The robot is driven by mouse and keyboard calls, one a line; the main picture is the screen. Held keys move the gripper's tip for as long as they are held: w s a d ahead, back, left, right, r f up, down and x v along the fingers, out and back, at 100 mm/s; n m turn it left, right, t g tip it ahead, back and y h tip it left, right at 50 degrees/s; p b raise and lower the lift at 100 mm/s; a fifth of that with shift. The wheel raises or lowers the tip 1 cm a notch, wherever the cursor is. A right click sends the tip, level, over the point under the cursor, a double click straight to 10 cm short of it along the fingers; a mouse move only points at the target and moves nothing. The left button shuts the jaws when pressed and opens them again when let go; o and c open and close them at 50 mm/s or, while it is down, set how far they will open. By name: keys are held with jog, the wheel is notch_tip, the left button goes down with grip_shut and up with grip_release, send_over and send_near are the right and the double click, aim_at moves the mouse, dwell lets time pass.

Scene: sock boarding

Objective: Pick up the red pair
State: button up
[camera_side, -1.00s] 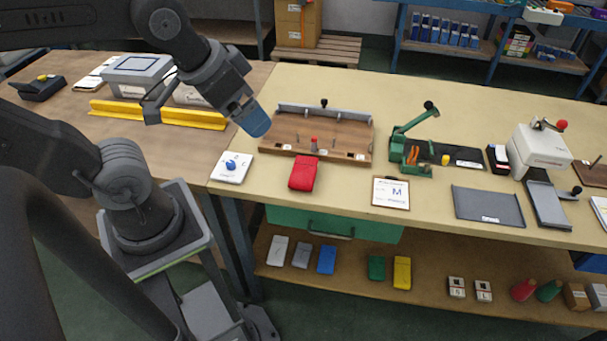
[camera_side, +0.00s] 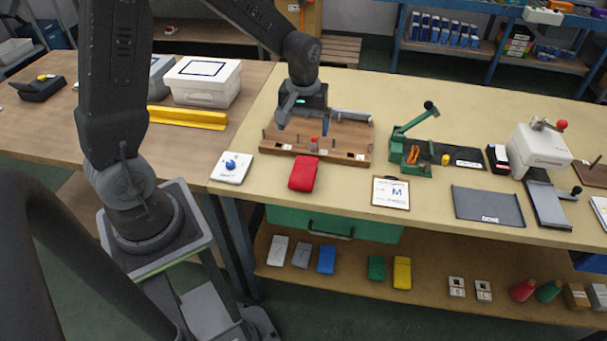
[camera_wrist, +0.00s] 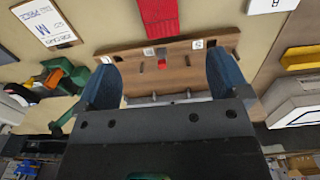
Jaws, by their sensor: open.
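The red pair (camera_side: 303,173) lies folded flat on the pale tabletop, in front of the wooden board (camera_side: 340,153). In the wrist view the red pair (camera_wrist: 158,14) shows at the top edge, partly cut off, beyond the board (camera_wrist: 140,72). My gripper (camera_side: 306,124) hangs over the back of the board, behind the red pair and apart from it. In the wrist view my gripper (camera_wrist: 163,80) has its two blue fingers wide apart with nothing between them.
The board has upright pegs, one red-topped. A white card with a blue knob (camera_side: 232,167) lies left of the red pair, and a clipboard (camera_side: 391,192) lies right. A green hand press (camera_side: 412,150) stands farther right. Several coloured pairs lie on the lower shelf.

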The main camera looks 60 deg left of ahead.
aim_at(305, 167)
jog(key=f, duration=1.4)
jog(key=shift+w+f, duration=0.15)
jog(key=shift+w, duration=0.05)
jog(key=c, duration=1)
